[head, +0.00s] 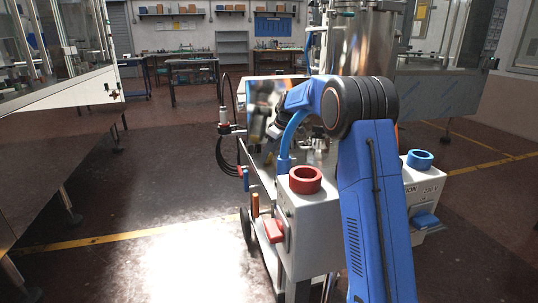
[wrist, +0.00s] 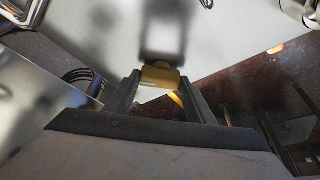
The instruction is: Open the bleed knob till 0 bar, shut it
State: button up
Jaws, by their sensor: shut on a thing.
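In the wrist view a small yellow knob (wrist: 160,76) stands in front of a pale grey surface. My gripper (wrist: 160,88) has one dark finger on each side of the knob and is shut on it. The knob's markings and how far it is turned cannot be read. In the head view my blue arm reaches over the cart, and its wrist end is near the shiny panel. The knob cannot be made out there. No readable pressure gauge shows in either view.
A metal cart (head: 262,245) carries pale boxes with a red ring (head: 306,179) and a blue ring (head: 420,159). Black hoses (head: 222,152) hang at the left. A steel vessel (head: 372,42) stands behind. The left floor is clear.

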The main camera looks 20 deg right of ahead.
dwell(0.5)
jog(key=o, duration=1)
jog(key=shift+o, duration=0.2)
jog(key=v, duration=1.7)
jog(key=shift+r, duration=0.2)
jog(key=shift+d, duration=0.15)
jog(key=shift+s, duration=0.1)
